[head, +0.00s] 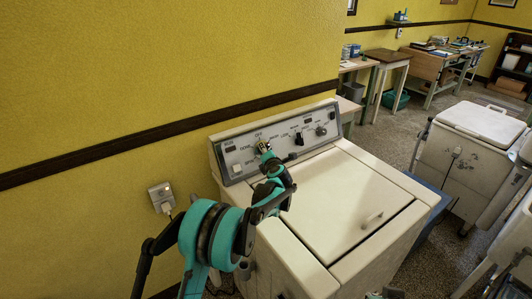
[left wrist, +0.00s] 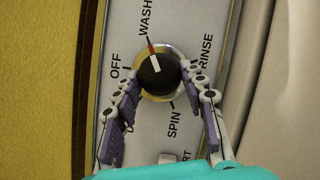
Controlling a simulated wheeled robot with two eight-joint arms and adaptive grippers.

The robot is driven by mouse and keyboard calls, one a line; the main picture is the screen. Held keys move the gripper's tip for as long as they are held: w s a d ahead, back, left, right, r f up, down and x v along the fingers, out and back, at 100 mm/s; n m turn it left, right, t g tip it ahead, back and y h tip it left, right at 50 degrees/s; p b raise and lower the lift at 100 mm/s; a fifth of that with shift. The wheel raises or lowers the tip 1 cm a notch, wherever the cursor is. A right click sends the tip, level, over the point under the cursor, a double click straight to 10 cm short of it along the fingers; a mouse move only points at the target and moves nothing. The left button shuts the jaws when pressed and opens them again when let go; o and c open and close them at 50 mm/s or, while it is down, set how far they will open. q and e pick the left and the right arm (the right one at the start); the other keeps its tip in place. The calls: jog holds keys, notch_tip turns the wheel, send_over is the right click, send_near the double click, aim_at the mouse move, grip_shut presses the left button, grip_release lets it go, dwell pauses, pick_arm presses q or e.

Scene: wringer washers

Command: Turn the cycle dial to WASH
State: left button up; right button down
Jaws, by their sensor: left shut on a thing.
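The cycle dial (left wrist: 158,73) is a dark round knob with a pale rim on the washer's panel (head: 245,150). In the left wrist view, labels OFF, WASH, RINSE and SPIN surround it. Its white pointer line and the red mark beyond it point up, slightly left, toward WASH. My left gripper (left wrist: 160,85) is shut on the dial, one finger on each side. In the head view the left gripper (head: 263,148) reaches the panel and mostly covers the dial. Only a small dark piece, perhaps of my right gripper (head: 385,293), shows at the bottom edge; its fingers are unclear.
The washer's lid (head: 325,205) is closed below the panel. Another dark knob (head: 299,139) and a round knob (head: 321,130) sit right along the panel. A yellow wall (head: 130,70) with a dark rail and an outlet (head: 161,196) stands behind. Another washer (head: 450,150) is at right.

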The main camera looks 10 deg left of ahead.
pick_arm(q)
jog(key=o, duration=1.2)
jog(key=shift+c, duration=0.2)
jog(key=v, duration=1.2)
jog(key=shift+r, duration=0.1)
